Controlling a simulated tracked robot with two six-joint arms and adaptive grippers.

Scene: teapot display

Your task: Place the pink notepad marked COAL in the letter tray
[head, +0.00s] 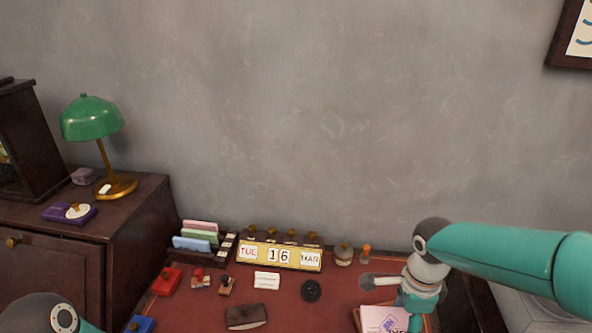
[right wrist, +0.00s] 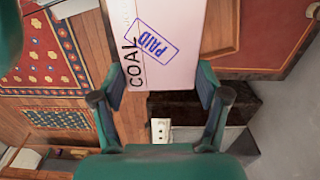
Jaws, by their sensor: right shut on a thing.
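The pink notepad (right wrist: 160,45) is pale, with COAL in black letters and a blue PAID stamp. My right gripper (right wrist: 160,88) is shut on its near end, with one finger at each side. In the head view the notepad (head: 383,319) is at the bottom right of the red desk, partly hidden by my right gripper (head: 410,308). A wooden rim (head: 357,319), which looks like the letter tray, shows beside the notepad; I cannot tell whether they touch. My left gripper is out of view; only part of that arm shows at bottom left.
A date block (head: 280,256), a card rack (head: 197,240), a black round item (head: 312,291), a white card (head: 267,281) and a blotter (head: 246,316) stand on the desk (head: 195,310). A green lamp (head: 92,118) is on the left cabinet. The desk centre has some bare room.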

